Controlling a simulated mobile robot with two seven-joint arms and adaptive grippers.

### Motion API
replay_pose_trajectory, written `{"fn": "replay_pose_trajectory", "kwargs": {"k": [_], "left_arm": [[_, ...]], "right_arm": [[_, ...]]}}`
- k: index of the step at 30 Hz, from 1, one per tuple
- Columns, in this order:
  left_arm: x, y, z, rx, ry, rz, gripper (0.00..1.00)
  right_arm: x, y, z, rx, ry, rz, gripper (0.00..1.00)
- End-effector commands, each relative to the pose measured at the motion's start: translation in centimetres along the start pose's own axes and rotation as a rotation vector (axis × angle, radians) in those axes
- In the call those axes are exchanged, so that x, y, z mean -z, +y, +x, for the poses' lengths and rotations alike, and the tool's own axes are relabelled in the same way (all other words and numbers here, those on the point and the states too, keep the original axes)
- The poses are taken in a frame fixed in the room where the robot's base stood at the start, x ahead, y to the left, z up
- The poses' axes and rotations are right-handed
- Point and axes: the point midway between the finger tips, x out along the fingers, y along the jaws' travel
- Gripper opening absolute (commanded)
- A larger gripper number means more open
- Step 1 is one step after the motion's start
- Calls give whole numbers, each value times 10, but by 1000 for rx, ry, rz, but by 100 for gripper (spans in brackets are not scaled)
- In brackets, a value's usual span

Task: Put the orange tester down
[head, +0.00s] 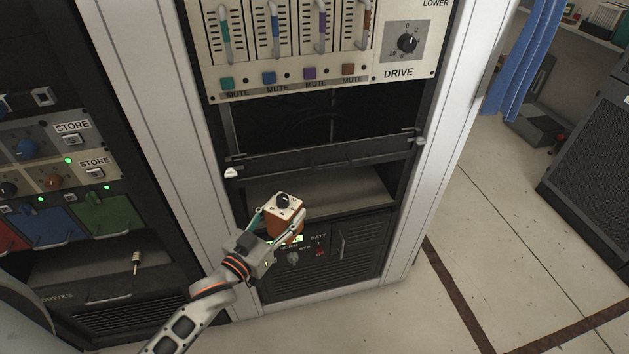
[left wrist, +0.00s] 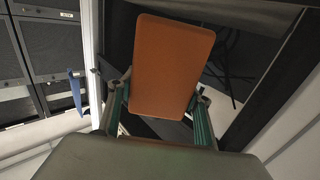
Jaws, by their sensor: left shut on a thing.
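The orange tester (head: 284,222) is a small box with a pale top face and a black knob. My left gripper (head: 277,226) is shut on it, in front of an open bay in the middle rack. The left wrist view shows the tester's plain orange side (left wrist: 172,66) between the two fingers (left wrist: 160,112). A grey shelf (head: 345,195) lies inside the bay, behind and right of the tester. I cannot tell whether the tester touches the shelf. My right gripper is in neither view.
A dark bar (head: 325,155) crosses the rack above the shelf. A panel with sliders and a DRIVE knob (head: 407,43) is higher up. A vented unit (head: 360,245) is below. A left rack ledge (head: 110,270) bears a small metal item (head: 136,262).

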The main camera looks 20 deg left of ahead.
Motion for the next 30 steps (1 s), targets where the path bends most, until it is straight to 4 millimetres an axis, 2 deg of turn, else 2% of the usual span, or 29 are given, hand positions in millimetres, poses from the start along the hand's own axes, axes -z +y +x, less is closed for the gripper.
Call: {"fn": "replay_pose_trajectory", "kwargs": {"k": [1, 5, 24, 30], "left_arm": [[-5, -2, 3, -1, 2, 0, 17], [-3, -3, 20, -3, 10, 1, 17], [-6, -3, 160, -2, 3, 0, 17], [-4, -2, 181, -3, 5, 0, 17]], "right_arm": [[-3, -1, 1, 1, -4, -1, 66], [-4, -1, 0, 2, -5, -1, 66], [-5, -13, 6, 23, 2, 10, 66], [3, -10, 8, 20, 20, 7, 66]]}}
